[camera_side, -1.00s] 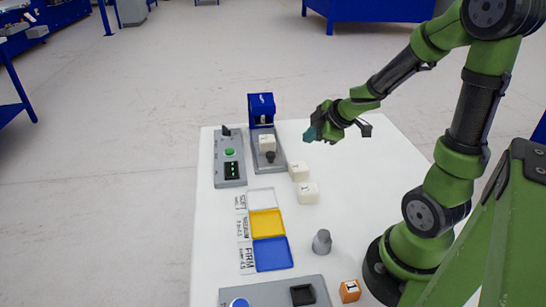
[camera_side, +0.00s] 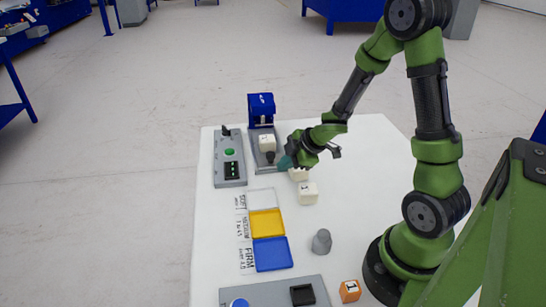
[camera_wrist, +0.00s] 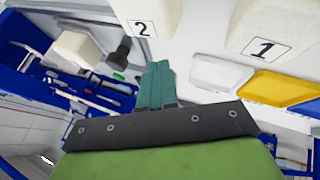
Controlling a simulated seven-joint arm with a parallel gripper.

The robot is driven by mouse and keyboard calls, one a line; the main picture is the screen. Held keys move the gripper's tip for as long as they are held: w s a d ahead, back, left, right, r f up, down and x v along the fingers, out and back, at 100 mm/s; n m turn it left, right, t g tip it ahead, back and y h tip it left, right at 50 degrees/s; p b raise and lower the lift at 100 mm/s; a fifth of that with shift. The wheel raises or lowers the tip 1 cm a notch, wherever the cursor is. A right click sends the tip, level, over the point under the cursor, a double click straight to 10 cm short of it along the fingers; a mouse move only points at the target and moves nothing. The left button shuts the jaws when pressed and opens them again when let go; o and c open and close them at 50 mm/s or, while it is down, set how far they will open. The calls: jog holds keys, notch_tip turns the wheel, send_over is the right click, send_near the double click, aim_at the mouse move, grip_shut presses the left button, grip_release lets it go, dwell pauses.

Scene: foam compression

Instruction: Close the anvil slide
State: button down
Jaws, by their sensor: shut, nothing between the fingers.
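The anvil slide (camera_side: 266,143) is a grey tray running out from the blue press (camera_side: 261,108). A white foam cube (camera_side: 267,142) sits on it, and a black knob (camera_side: 270,157) stands at its near end. My gripper (camera_side: 286,163) is just right of the knob, low over the table; I cannot tell whether it touches. In the wrist view its teal fingers (camera_wrist: 156,84) are together and empty, pointing toward the knob (camera_wrist: 121,52). The cube on the slide (camera_wrist: 76,50) shows at the left there.
A foam cube marked 2 (camera_wrist: 145,14) is close by my fingers, and a cube marked 1 (camera_wrist: 262,35) lies farther right. The grey control box (camera_side: 229,158) is left of the slide. White, yellow (camera_side: 266,223) and blue trays lie nearer.

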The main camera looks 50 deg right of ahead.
aim_at(272, 138)
jog(key=shift+w+d+f, duration=0.1)
jog(key=shift+w+d, duration=0.45)
jog(key=shift+w, duration=0.4)
jog(key=shift+w+d+f, duration=0.1)
jog(key=shift+w+d, duration=0.4)
jog(key=shift+w, duration=0.4)
jog(key=w+d, duration=0.7)
jog(key=shift+w+d, duration=0.35)
